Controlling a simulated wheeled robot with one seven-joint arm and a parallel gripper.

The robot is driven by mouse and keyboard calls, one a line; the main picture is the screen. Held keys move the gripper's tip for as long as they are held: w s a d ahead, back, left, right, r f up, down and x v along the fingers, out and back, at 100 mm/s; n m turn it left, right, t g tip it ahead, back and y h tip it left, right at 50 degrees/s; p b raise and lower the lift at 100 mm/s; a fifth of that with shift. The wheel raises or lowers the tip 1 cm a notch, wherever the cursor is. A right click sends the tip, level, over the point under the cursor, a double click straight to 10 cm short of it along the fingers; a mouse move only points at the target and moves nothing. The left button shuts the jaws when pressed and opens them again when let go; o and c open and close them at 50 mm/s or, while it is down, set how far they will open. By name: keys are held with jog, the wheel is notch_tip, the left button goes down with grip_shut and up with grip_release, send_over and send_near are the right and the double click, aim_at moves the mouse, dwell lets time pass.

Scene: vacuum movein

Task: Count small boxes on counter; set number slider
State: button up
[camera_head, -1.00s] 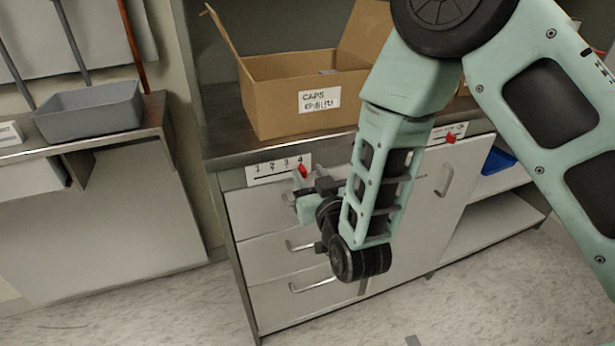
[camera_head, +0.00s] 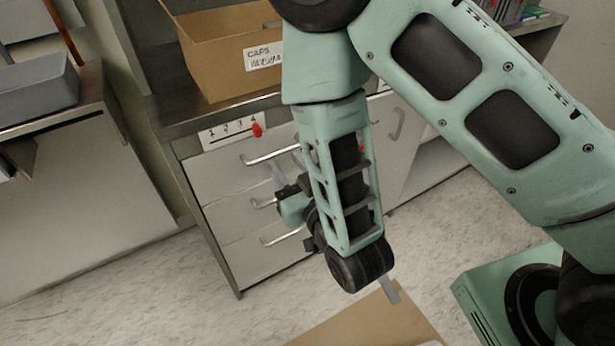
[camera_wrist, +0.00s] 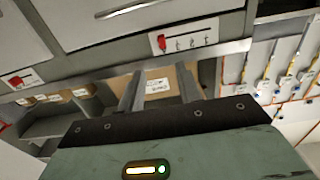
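The number slider is a white strip (camera_head: 222,136) marked 1 to 4 on the counter's front. Its red knob (camera_head: 257,130) is by the 4. The wrist view, seen upside down, shows the strip (camera_wrist: 190,43) and knob (camera_wrist: 161,42). My gripper (camera_head: 286,164) is in front of the drawers, below and right of the knob, apart from it. Its fingers are spread and empty in the wrist view (camera_wrist: 158,88). Small brown boxes (camera_wrist: 54,97) with pale labels show beyond the counter edge in the wrist view; their number is unclear. My arm hides that area in the head view.
A large open cardboard box (camera_head: 215,65) labelled CAPS stands on the counter (camera_head: 180,118). Drawer handles (camera_head: 270,155) stick out near my gripper. Another red knob (camera_wrist: 15,81) is on a second strip. A cardboard surface (camera_head: 360,325) is at the bottom. A grey bin (camera_head: 35,88) stands left.

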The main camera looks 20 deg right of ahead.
jog(key=p+v, duration=0.5)
jog(key=v, duration=0.1)
jog(key=shift+s, duration=0.15)
dwell(0.3)
dwell(0.4)
